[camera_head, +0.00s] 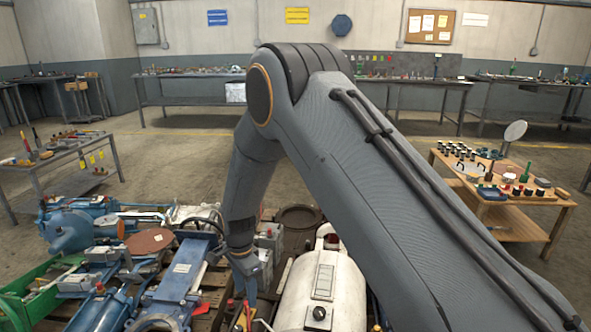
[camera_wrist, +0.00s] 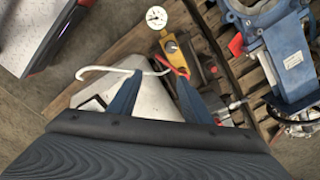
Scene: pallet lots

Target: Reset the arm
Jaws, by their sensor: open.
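My arm reaches from the lower right of the head view, over a pallet of machine parts, and bends down near the middle. My gripper (camera_head: 248,292) points down among the parts, left of a white tank (camera_head: 310,290). In the wrist view, the two blue fingers of my gripper (camera_wrist: 158,84) are spread apart, with nothing held between them. A yellow device with a round white dial (camera_wrist: 157,18) lies just beyond the fingertips. A white hook-shaped rod (camera_wrist: 105,70) and a red loop show close to the tips; I cannot tell whether they touch.
A blue valve body (camera_wrist: 285,58) lies on the wooden pallet (camera_wrist: 135,50). A blue motor (camera_head: 68,230) and a green frame (camera_head: 30,290) lie at left. A wooden table (camera_head: 535,195) with small parts stands at right. Open floor lies behind the pallet.

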